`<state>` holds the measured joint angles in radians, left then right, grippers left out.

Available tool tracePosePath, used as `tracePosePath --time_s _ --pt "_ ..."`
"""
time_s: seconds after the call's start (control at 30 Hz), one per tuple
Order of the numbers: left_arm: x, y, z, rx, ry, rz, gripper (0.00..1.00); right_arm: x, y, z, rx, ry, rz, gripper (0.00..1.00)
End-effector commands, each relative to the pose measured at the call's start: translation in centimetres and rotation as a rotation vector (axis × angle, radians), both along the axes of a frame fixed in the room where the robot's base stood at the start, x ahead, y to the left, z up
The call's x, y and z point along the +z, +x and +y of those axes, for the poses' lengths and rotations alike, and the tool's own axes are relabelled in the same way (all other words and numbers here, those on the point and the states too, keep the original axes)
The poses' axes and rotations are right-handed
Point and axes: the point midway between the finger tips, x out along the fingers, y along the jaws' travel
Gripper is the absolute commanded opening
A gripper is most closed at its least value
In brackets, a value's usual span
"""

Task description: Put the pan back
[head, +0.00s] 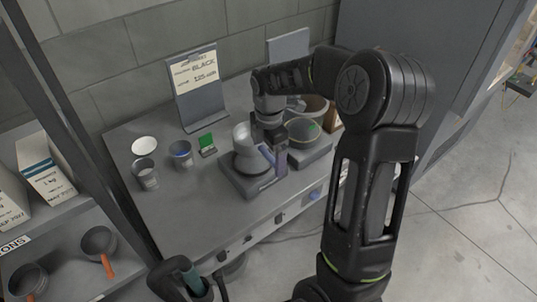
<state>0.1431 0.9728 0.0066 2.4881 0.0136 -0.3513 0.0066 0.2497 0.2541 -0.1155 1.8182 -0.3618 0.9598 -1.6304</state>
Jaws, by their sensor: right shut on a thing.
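A pale grey metal pan (243,143) stands tilted at the left balance (262,187), its side toward me. My right arm reaches in from the lower right, and its gripper (270,145) points down at the pan's right side, shut on the pan. The fingertips are small and partly hidden, so the exact grip is hard to see. I cannot tell whether the pan touches the balance plate. A second balance (311,156) with a round bowl (302,129) on it stands just right, partly behind my arm. My left gripper does not show clearly.
On the bench are a white dish (144,145), a metal beaker (146,174), a cup with blue contents (181,153) and a green card (206,142). A sign (195,88) stands behind. Shelves with boxes (50,170) and orange-handled scoops (100,243) are left. The bench's front left is clear.

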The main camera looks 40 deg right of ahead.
Motion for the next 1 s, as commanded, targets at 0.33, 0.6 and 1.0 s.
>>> tracePosePath --time_s 0.33,0.6,1.0 --pt "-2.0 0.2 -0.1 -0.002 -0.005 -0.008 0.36 -2.7 0.0 0.0 -0.001 0.0 -0.001 0.41" --pt "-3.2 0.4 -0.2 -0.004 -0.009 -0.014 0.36 -4.7 0.0 0.0 -0.001 0.0 -0.001 0.41" --pt "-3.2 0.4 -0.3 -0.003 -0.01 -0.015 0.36 -4.9 0.0 0.0 -0.001 0.0 -0.001 0.41"
